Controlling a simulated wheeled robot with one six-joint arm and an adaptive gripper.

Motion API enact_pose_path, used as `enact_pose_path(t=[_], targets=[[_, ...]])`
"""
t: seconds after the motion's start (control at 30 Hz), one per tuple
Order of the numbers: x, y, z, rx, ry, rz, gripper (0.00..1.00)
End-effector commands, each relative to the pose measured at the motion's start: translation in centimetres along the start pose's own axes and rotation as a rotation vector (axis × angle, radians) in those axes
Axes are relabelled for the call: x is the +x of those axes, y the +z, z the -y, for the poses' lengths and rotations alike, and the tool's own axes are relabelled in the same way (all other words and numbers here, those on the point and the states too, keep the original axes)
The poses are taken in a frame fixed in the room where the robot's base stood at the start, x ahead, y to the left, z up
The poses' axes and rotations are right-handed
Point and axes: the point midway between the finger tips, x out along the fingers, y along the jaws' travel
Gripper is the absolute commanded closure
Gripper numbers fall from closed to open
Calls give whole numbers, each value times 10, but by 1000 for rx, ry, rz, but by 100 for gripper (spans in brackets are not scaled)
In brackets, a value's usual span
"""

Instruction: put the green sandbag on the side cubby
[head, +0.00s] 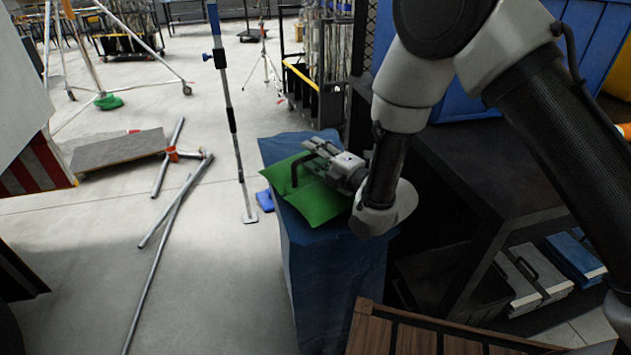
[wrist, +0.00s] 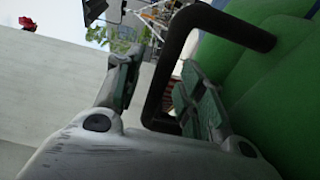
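The green sandbag (head: 318,200) lies on top of a blue covered stand (head: 335,262). Its black handle (head: 294,170) sticks up on the bag's left part. My gripper (head: 318,152) reaches in from the right, low over the bag and at the handle. In the wrist view the fingers of my gripper (wrist: 160,95) are apart, with the black handle (wrist: 158,85) between them and a gap on the left side. The green bag (wrist: 285,90) fills the right of that view. A dark cubby-like shelf (head: 500,165) stands at the right, partly hidden by my arm.
Grey cases (head: 530,280) and a blue case (head: 574,258) sit in the lower shelf. A wooden slatted crate (head: 430,338) is at the bottom. Metal pipes (head: 165,240) lie on the left floor. A pole (head: 233,120) stands left of the blue stand.

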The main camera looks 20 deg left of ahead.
Motion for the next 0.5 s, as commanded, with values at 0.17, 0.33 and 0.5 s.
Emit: enact_pose_path(t=[0.17, 0.33, 0.5], targets=[[0, 0, 0, 0, 0, 0, 66], [0, 0, 0, 0, 0, 0, 97], [-1, 0, 0, 0, 0, 0, 100]])
